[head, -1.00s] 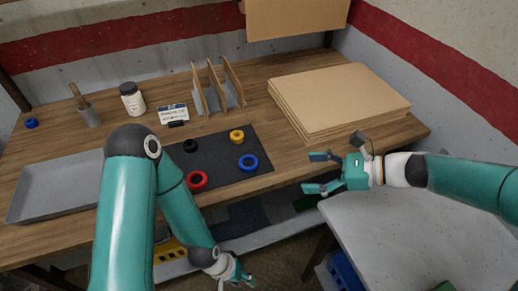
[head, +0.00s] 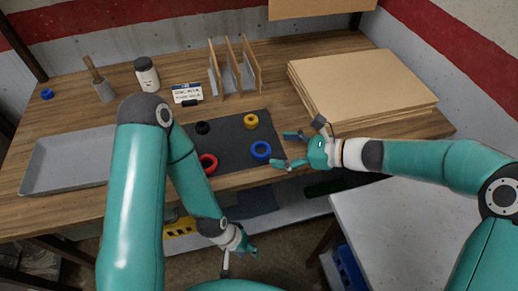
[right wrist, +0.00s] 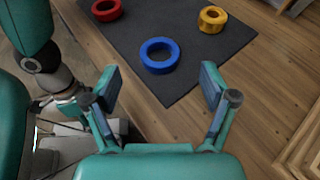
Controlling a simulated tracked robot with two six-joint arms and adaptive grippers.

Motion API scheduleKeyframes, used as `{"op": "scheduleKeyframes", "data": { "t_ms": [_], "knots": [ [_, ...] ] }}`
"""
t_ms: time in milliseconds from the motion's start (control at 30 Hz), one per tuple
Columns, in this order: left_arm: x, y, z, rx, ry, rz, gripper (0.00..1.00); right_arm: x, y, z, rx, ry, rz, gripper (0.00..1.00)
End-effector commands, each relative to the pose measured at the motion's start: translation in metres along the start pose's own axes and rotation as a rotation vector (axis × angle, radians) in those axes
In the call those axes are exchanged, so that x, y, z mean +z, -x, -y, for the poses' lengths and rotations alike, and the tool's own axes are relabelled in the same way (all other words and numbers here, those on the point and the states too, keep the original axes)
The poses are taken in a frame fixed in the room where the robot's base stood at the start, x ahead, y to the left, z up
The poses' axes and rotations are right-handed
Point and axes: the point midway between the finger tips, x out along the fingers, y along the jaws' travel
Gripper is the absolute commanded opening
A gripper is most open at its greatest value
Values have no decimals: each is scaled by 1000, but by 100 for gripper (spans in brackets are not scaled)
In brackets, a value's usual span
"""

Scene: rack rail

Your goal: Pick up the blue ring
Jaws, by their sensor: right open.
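The blue ring (head: 262,156) lies flat on the dark mat (head: 228,140), near its front right corner. In the right wrist view the blue ring (right wrist: 160,67) lies beyond the fingertips, roughly centred between them. My right gripper (head: 283,150) is open and empty, just right of the ring with its fingers pointing towards it. In the right wrist view the two fingers of this gripper (right wrist: 159,87) stand wide apart. My left gripper (head: 243,248) hangs low in front of the bench, away from the ring; its jaw opening is unclear.
A red ring (head: 208,170), a yellow ring (head: 251,126) and a black ring (head: 203,128) share the mat. A grey tray (head: 35,172) lies left, a board stack (head: 360,85) right. A slotted rack (head: 236,88), card (head: 187,94), jar (head: 147,80) and small blue object (head: 47,94) stand behind.

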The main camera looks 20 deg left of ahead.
Motion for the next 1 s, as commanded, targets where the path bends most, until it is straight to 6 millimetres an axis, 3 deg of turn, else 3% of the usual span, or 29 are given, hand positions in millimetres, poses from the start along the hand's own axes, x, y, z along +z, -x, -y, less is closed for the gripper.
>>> {"op": "scheduleKeyframes", "data": {
  "t_ms": [400,700,1000],
  "knots": [
    [0,9,-3,0,0,0,40,-4,-47,-2,1,0,0,84],
    [0,9,-3,0,0,0,40,-4,-52,-2,-1,0,0,84],
    [0,9,-3,0,0,0,40,-4,-52,-2,-1,0,0,36]
  ]
}}
